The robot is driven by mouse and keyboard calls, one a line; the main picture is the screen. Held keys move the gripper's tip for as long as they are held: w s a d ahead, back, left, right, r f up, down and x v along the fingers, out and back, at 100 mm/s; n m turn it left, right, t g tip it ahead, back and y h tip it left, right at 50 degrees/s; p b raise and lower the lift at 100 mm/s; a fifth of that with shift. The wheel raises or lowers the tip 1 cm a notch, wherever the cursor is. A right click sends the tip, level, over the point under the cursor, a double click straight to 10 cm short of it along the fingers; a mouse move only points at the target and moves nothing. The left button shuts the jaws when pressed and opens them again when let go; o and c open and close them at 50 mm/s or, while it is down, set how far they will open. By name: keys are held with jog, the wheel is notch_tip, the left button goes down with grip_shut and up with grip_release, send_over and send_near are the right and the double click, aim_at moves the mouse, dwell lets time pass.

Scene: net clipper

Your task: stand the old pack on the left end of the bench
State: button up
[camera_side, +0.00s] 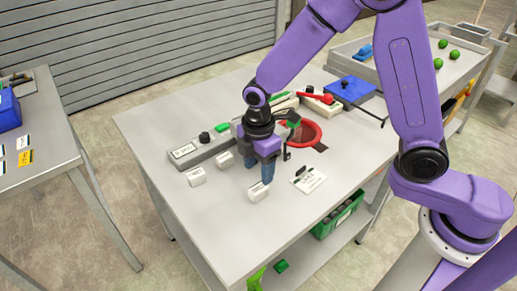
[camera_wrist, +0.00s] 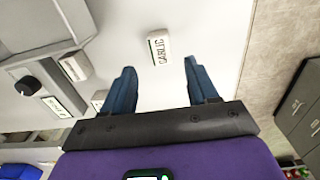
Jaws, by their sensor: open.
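The bench (camera_side: 165,115) has a bare stretch at its left end. No object is clearly marked as the old pack; I cannot tell which it is. My gripper (camera_side: 260,176) points down over the bench's front part, open and empty. A small white labelled block (camera_side: 258,192) sits by its fingers. In the wrist view a white block (camera_wrist: 159,48), its dark lettering hard to read, lies just beyond the open fingertips (camera_wrist: 159,66). Two more white blocks (camera_side: 196,177) (camera_side: 224,160) stand to the left. A green-and-dark item (camera_side: 292,120) is partly hidden behind my gripper.
A grey unit with a black knob (camera_side: 185,152) lies behind the white blocks. A green crate (camera_side: 340,218) is on the lower shelf.

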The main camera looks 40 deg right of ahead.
aim_at(263, 189)
notch_tip(263, 189, up, 6)
jog(key=shift+f, duration=0.1)
jog(key=s+d+r+m, duration=0.2)
jog(key=s+d, duration=0.5)
jog(key=s, duration=0.4)
jog(key=s+d+r+m, duration=0.2)
jog(key=s+d, duration=0.6)
jog(key=s, duration=0.4)
jog(key=shift+m, duration=0.7)
jog(key=shift+o, duration=0.3)
